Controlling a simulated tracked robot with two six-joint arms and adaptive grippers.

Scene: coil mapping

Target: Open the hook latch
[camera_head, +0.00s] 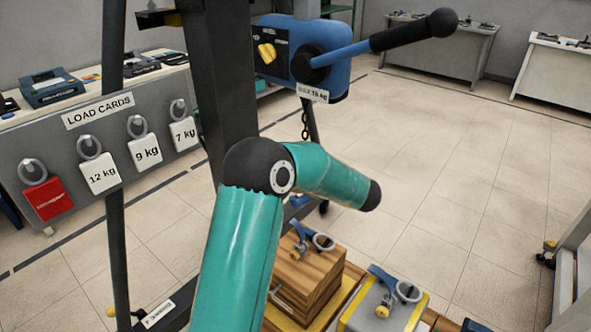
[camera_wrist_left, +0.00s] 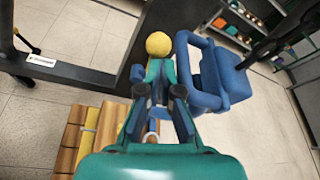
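In the left wrist view, a blue hook (camera_wrist_left: 228,82) hangs against the dark post, with a teal lever (camera_wrist_left: 155,70) beside it that ends in a yellow ball knob (camera_wrist_left: 158,44). My left gripper (camera_wrist_left: 159,94) is just in front of the lever. Its two dark fingers stand apart, with the lever seen between and beyond them. I cannot tell whether they touch it. In the head view, my teal arm covers the hook; only the chain (camera_head: 305,120) above and a small blue part (camera_head: 298,201) show. My right gripper is in neither view.
A blue hoist box (camera_head: 300,55) with a long black-gripped lever (camera_head: 415,30) sits above. Below are a wooden block stack (camera_head: 305,285) and a grey-and-yellow load (camera_head: 385,310), each with a ring. The load-card board (camera_head: 60,150) is at left. The floor at right is open.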

